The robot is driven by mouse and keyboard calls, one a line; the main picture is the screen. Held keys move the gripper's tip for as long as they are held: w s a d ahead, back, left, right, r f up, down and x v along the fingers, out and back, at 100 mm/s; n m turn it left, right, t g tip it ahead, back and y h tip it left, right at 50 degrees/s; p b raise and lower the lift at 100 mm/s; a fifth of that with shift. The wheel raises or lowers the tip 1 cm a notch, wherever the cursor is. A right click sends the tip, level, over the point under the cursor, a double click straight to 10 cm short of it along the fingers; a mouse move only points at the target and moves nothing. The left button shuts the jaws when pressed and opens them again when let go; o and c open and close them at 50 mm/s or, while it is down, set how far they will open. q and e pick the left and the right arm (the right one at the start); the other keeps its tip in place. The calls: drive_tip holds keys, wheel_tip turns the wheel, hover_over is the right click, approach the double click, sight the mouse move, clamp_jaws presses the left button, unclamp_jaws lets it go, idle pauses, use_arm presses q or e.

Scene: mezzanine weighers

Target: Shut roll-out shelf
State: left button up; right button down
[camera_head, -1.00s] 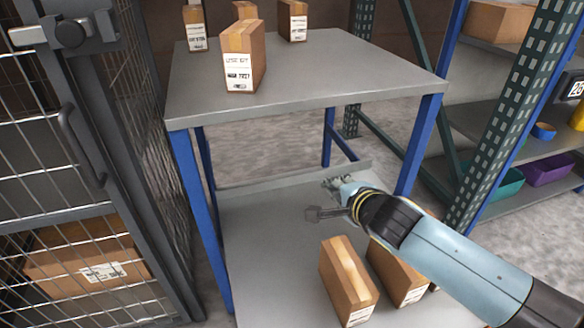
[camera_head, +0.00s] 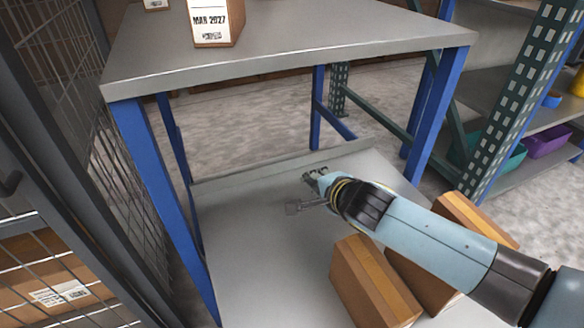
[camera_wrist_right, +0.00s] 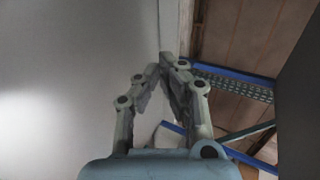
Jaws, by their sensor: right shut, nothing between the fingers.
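The roll-out shelf (camera_head: 255,255) is the low grey deck with a raised back lip, under the grey top (camera_head: 290,50) of a blue-legged rack. It extends forward past the rack's front legs. Several brown cartons stand on its right front part, one of them (camera_head: 370,285) beside my forearm. My right gripper (camera_head: 311,175) is over the deck, near the back lip; whether it touches is unclear. In the right wrist view its fingers (camera_wrist_right: 166,66) are closed together with nothing between them, beside a plain grey surface. My left gripper is out of view.
A carton (camera_head: 215,22) stands on the rack top above. A wire-mesh cage door (camera_head: 60,170) is close on the left. A green upright (camera_head: 520,95) and shelving with a purple bin (camera_head: 548,142) are on the right. The deck's left part is bare.

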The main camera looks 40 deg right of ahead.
drive_tip(key=b, duration=0.3)
approach(289, 164)
drive_tip(key=f, duration=0.1)
drive_tip(key=w+f, duration=0.1)
drive_tip(key=f, duration=0.1)
drive_tip(key=shift+w+d+f, duration=0.35)
drive_tip(key=shift+w+d+r, duration=0.1)
drive_tip(key=shift+w, duration=0.5)
drive_tip(key=shift+w+d+r, duration=0.1)
drive_tip(key=shift+w+d, duration=0.05)
drive_tip(key=shift+w, duration=0.5)
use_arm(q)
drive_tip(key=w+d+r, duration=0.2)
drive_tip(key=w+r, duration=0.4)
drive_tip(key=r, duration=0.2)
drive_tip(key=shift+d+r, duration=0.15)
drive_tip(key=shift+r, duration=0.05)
use_arm(e)
drive_tip(key=shift+w+d, duration=0.15)
drive_tip(key=shift+w, duration=0.45)
